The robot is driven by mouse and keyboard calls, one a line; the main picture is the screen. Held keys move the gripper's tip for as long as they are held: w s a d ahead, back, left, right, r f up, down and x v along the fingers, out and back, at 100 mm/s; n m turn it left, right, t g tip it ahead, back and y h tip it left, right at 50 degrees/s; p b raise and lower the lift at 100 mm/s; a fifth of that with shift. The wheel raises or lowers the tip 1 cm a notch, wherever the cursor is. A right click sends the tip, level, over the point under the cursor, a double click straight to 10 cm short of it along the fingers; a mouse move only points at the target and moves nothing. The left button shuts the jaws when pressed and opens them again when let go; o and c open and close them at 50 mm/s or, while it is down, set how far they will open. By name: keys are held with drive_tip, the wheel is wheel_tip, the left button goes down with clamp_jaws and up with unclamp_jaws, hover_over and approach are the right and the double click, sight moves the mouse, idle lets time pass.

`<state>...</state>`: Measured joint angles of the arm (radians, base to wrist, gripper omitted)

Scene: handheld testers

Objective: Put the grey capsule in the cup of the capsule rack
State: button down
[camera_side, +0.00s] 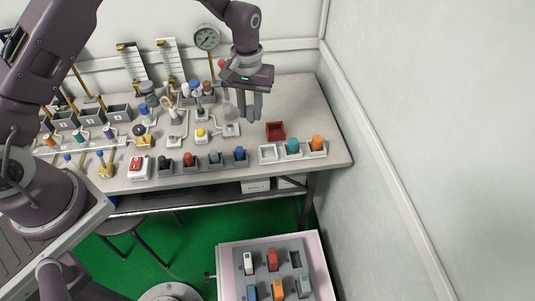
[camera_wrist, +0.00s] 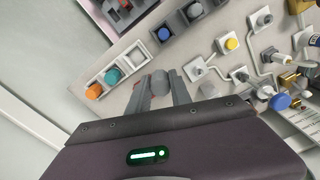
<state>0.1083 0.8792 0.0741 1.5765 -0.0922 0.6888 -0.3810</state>
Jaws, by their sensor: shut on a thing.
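My gripper (camera_side: 250,108) is shut on the grey capsule and holds it in the air above the bench, behind the capsule rack. In the wrist view the grey capsule (camera_wrist: 160,82) sits between the two fingers. In the side view it is hard to tell from the grey fingers. The white capsule rack (camera_side: 280,159) stands at the bench's front right edge. Its left cup (camera_side: 268,153) looks empty; a teal capsule (camera_side: 292,147) and an orange capsule (camera_side: 317,143) fill the other two. In the wrist view the empty cup (camera_wrist: 137,55) lies ahead of the fingertips.
A red open box (camera_side: 275,131) stands behind the rack, close to the gripper. A row of dark holders with coloured knobs (camera_side: 214,158) runs left of the rack. Small valves and a yellow-knobbed unit (camera_side: 201,134) stand further left. Bare bench lies right of the red box.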

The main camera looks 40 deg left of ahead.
drive_tip(key=d+m, duration=0.1)
drive_tip(key=d, duration=0.4)
hover_over(267, 156)
wheel_tip(267, 156, down, 10)
drive_tip(key=shift+w+d+r, duration=0.1)
drive_tip(key=shift+w, duration=0.05)
drive_tip(key=shift+f, duration=0.3)
drive_tip(key=shift+f, duration=0.35)
drive_tip(key=c, duration=1.2)
unclamp_jaws()
drive_tip(key=shift+o, duration=0.2)
wheel_tip(267, 156, up, 14)
drive_tip(key=shift+f, duration=0.25)
